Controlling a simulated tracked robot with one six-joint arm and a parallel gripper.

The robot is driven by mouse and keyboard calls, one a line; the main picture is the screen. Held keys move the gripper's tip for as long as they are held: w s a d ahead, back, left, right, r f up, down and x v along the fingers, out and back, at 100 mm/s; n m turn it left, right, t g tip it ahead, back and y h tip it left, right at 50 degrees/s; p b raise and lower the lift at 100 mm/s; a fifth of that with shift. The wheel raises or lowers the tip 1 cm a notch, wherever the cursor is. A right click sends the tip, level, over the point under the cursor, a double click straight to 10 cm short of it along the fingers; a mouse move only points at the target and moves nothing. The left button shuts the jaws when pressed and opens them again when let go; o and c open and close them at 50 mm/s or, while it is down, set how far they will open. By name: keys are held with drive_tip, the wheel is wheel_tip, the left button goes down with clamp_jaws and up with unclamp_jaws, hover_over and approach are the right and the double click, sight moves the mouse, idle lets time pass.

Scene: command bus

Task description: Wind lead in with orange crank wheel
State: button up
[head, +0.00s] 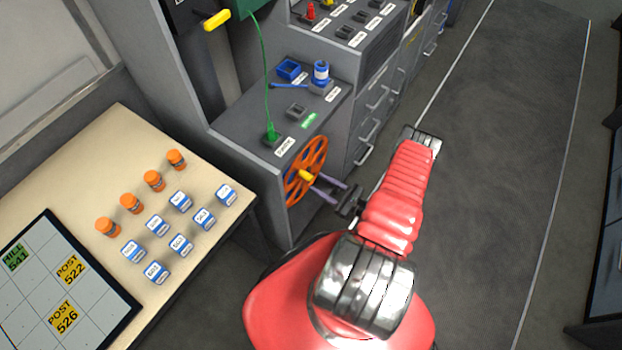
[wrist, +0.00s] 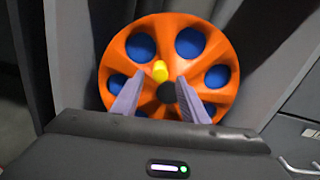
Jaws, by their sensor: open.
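The orange crank wheel (head: 306,170) is mounted upright on the side of the grey cabinet and has a yellow knob (head: 306,176). In the wrist view the wheel (wrist: 215,50) shows round holes with blue behind them, and the knob (wrist: 160,71) sits just above its dark hub. My gripper (head: 325,188) is open in front of the wheel. In the wrist view the fingers of my gripper (wrist: 157,85) point at the wheel, on either side below the knob. I cannot tell if they touch it. A green lead (head: 263,70) runs down to a green plug (head: 271,131) on the cabinet top.
A beige table (head: 200,237) at left holds orange bottles (head: 131,203), blue-and-white blocks (head: 181,202) and a dark board (head: 100,265). Drawers with handles (head: 367,155) stand right of the wheel. The grey floor (head: 490,150) at right is clear.

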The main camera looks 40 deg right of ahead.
sight(311, 179)
drive_tip(key=shift+x, duration=2.4)
clamp_jaws()
